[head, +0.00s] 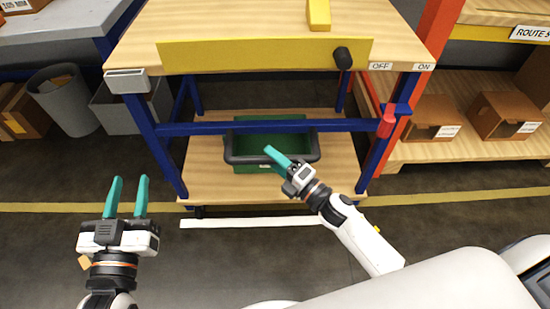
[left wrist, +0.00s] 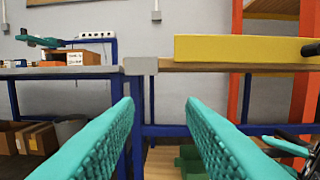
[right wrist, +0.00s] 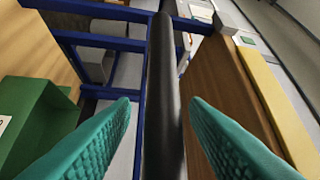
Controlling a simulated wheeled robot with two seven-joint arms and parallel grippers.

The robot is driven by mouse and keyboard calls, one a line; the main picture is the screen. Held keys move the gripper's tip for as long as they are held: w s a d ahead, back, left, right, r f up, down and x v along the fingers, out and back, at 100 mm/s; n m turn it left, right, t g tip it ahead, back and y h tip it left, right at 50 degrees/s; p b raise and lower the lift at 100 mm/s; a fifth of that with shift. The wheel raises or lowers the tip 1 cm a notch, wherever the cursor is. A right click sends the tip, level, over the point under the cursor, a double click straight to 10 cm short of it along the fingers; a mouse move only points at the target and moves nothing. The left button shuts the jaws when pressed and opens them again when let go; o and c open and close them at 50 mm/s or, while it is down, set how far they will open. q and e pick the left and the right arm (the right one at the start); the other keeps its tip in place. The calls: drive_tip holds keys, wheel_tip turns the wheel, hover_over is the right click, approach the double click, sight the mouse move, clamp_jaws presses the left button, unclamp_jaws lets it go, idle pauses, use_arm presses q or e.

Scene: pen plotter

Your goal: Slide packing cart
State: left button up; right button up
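The packing cart has a wooden top (head: 230,20), a blue frame (head: 158,155) and a yellow front board (head: 260,54). A dark bar handle (head: 243,159) stands out at the front of its blue crossbar. My right gripper (head: 272,155) is at the front of this handle, overlapping it in the head view. In the right wrist view the black bar (right wrist: 162,90) runs between its open fingers, with gaps showing on both sides. My left gripper (head: 129,190) is open and empty, in front of the cart's left side; the left wrist view shows nothing between its fingers (left wrist: 160,110).
A green bin (head: 265,168) is on the lower shelf behind the handle. A black knob (head: 342,57) is on the yellow board, left of OFF and ON labels. An orange-framed rack (head: 432,45) adjoins the right. A white floor strip (head: 250,221) lies in front.

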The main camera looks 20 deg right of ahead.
use_arm(q)
drive_tip(key=f+g, duration=0.1)
drive_tip(key=f+g+p, duration=0.1)
drive_tip(key=f, duration=0.1)
drive_tip(key=a+f+g+y, duration=0.1)
drive_tip(key=f, duration=0.1)
drive_tip(key=shift+s+g, duration=0.3)
drive_tip(key=shift+s, duration=0.05)
use_arm(e)
drive_tip(key=v, duration=1.2)
drive_tip(key=shift+r, duration=0.15)
